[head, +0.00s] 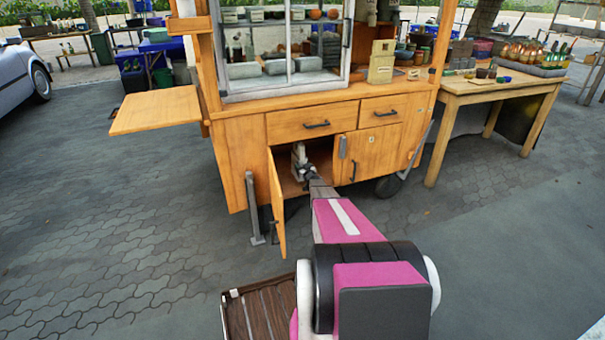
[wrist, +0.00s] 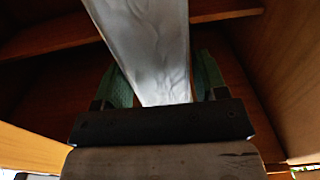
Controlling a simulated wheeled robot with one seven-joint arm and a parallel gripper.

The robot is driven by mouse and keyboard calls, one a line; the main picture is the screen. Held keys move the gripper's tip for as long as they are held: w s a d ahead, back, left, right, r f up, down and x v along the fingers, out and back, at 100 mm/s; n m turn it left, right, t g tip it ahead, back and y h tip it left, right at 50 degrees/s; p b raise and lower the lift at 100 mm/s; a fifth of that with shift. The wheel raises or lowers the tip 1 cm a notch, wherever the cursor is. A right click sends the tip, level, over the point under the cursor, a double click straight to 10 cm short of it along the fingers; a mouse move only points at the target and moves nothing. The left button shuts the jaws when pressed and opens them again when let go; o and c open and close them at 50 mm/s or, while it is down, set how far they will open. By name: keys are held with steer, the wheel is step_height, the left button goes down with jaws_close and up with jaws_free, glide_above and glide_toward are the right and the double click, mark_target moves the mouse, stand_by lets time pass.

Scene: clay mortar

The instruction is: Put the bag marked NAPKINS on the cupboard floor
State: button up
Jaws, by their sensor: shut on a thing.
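My gripper (wrist: 164,84) is inside the cupboard (head: 290,184) of the wooden cart, reaching in through the open left door (head: 276,207). In the wrist view its two green fingers are shut on a pale grey-white bag (wrist: 150,40), which stretches from between the fingers to the top of the picture. No marking on the bag can be read in this view. I cannot tell whether the bag touches the cupboard floor.
Wooden boards (wrist: 50,40) and a side wall (wrist: 275,50) enclose the gripper in the wrist view. The right cupboard door (head: 375,153) is shut, with drawers above. A wooden crate (head: 262,310) lies at the front; a table (head: 500,88) stands right of the cart.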

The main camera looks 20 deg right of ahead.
steer(key=shift+f, duration=1.7)
steer(key=shift+f, duration=0.15)
steer(key=o, duration=1.1)
steer(key=shift+s, duration=0.1)
steer(key=s, duration=1.2)
steer(key=shift+d, duration=0.2)
